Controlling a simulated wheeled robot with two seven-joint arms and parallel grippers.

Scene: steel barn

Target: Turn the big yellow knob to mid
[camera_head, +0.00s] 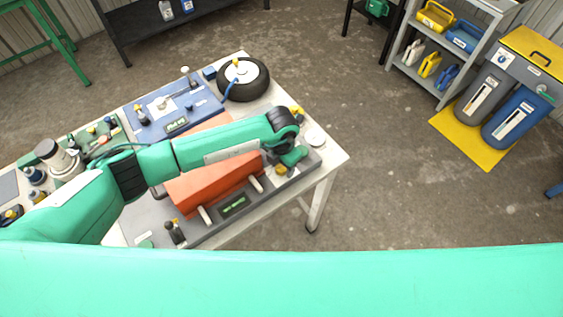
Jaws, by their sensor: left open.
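My left arm reaches in from the left across the workbench (334,158). Its dark wrist bends down at the right end, and my left gripper (291,157) is at the grey panel (206,234) that carries the orange-red housing (190,192). A yellow knob-like part (282,170) shows just below and left of the gripper. I cannot tell whether they touch, nor the knob's setting. The gripper is open, with its fingers small and partly hidden by the wrist. Another yellow part (296,111) shows behind the wrist. My right gripper is out of view.
A black wheel (243,79) and a blue board (174,121) lie at the bench's back. A grey and white canister-like device (55,157) stands at the left. A shelf (437,89) and blue and grey cylinders (515,122) stand far right. The floor right of the bench is clear.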

